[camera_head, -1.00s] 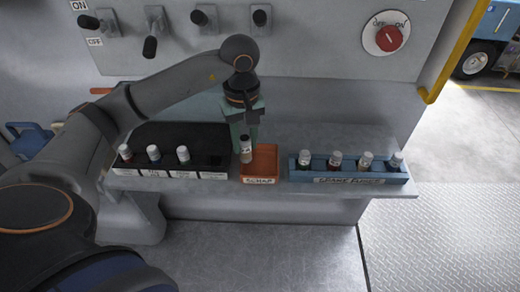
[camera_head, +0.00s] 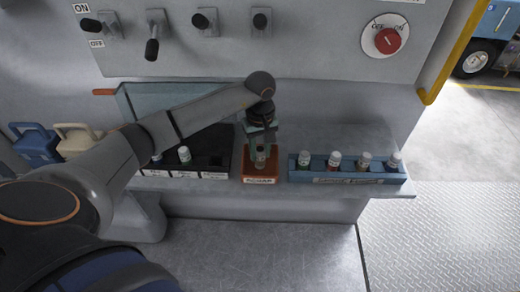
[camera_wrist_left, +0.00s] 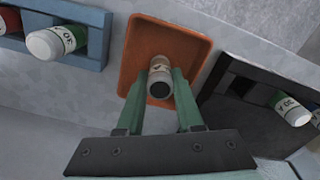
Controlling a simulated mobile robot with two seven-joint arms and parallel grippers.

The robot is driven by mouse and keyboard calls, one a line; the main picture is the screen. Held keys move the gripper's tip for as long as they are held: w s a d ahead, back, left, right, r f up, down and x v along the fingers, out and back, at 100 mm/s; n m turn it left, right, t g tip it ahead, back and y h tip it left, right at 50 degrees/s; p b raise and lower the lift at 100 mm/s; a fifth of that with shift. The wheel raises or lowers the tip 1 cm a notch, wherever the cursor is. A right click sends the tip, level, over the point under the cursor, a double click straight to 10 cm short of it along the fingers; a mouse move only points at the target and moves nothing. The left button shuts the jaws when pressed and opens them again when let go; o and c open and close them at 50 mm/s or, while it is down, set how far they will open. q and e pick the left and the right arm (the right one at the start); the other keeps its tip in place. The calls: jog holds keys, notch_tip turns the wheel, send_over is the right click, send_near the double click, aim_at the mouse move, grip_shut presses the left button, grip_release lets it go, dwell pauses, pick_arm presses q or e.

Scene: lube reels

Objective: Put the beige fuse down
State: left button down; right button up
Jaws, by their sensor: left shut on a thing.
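The beige fuse (camera_wrist_left: 160,78) is between the fingers of my left gripper (camera_wrist_left: 160,85), which is shut on it. In the head view the fuse (camera_head: 261,160) stands about upright inside or just over the orange scrap tray (camera_head: 260,180), below my left gripper (camera_head: 261,148). In the left wrist view the orange tray (camera_wrist_left: 137,62) lies behind the fuse. I cannot tell whether the fuse touches the tray floor. My right gripper is not in view.
A blue rack (camera_head: 345,181) with several fuses stands right of the tray. A black rack (camera_head: 215,150) stands left, partly hidden by my left arm. Behind is a panel with levers (camera_head: 152,48) and a red knob (camera_head: 387,41).

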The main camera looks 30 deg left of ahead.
pick_arm(q)
jog(key=shift+f, duration=0.15)
jog(key=c, duration=0.6)
grip_release()
jog(key=shift+o, duration=0.2)
